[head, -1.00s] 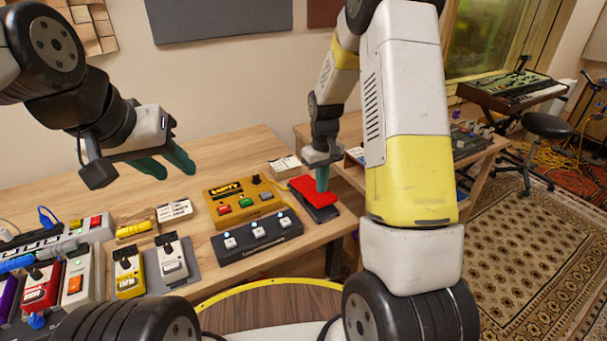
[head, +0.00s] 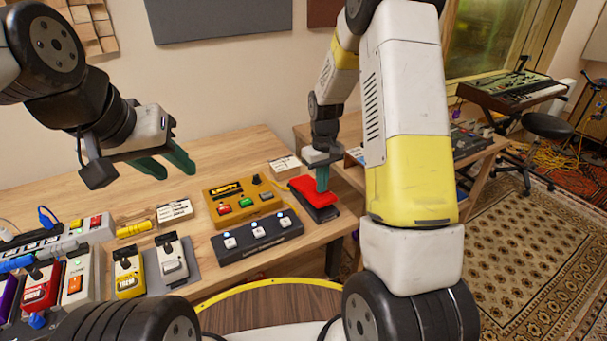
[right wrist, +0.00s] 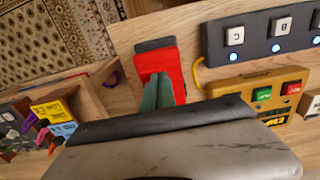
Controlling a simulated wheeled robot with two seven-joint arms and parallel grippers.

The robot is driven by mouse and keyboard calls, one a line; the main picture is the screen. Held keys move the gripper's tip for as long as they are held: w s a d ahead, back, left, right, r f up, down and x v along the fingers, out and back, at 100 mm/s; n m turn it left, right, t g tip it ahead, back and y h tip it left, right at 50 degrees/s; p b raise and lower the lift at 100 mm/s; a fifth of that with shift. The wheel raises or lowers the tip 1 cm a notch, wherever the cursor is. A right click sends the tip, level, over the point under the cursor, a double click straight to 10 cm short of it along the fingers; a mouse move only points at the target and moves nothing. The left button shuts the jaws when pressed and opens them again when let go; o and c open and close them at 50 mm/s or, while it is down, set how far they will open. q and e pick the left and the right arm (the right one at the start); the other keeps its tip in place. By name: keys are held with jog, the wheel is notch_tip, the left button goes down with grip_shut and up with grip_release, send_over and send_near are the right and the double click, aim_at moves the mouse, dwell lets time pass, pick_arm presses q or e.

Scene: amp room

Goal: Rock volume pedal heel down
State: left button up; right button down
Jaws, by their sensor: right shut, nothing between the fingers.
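The volume pedal has a red treadle (head: 309,187) on a dark base (head: 323,214) and sits near the table's front right edge. The treadle slopes on its base. Contact looks likely but the tips partly cover the spot. My left gripper (head: 181,174) is open and empty, raised above the table at the left.
A yellow pedal (head: 243,197) and a dark three-switch pedal (head: 257,239) stand close left of the volume pedal. Several smaller pedals fill the table's left side. A rug (head: 530,235) covers the floor at right.

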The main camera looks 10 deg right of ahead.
jog(key=shift+f, duration=1.55)
dwell(0.9)
jog(key=shift+r, duration=3.55)
jog(key=shift+r, duration=0.35)
jog(key=s+a+r+m+t+y, duration=0.1)
jog(key=s+r+t, duration=0.1)
jog(key=s+r, duration=0.5)
jog(key=s+r+m+t, duration=0.1)
jog(key=s+r, duration=0.3)
jog(key=r, duration=0.5)
jog(key=s+a+r+m+t+y, duration=0.1)
jog(key=s+r+t, duration=0.2)
jog(key=s, duration=1)
notch_tip(320, 180, up, 2)
jog(key=shift+s+r, duration=0.1)
jog(key=shift+s, duration=0.05)
